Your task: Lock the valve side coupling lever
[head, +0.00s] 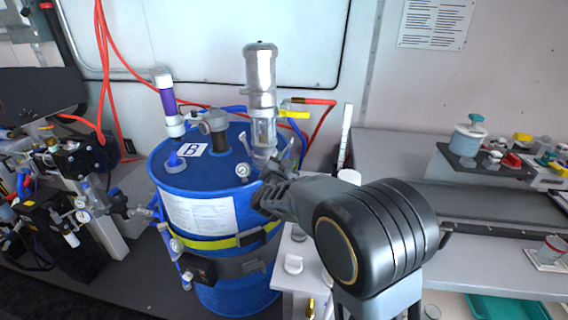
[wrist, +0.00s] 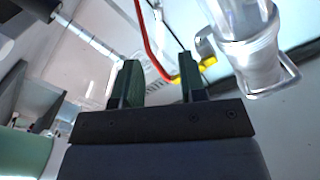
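My gripper (wrist: 158,78) shows in the wrist view with two dark green fingers well apart and nothing between them. In the head view, my arm hides most of it beside the blue drum. A clear cylinder with a silver collar (wrist: 252,62) and a wire-like loop is to the right of the fingers, apart from them. A yellow handle (wrist: 207,62) shows beyond the right fingertip; in the head view the yellow handle (head: 294,114) is beside the silver pump (head: 261,80). I cannot tell which part is the valve side coupling lever.
The blue drum (head: 205,215) carries a pressure gauge (head: 243,170) and a purple-banded tube (head: 168,103). A red hose (wrist: 150,45) runs behind the fingers. Pumps and fittings crowd the left. A bench (head: 490,262) with small items is on the right.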

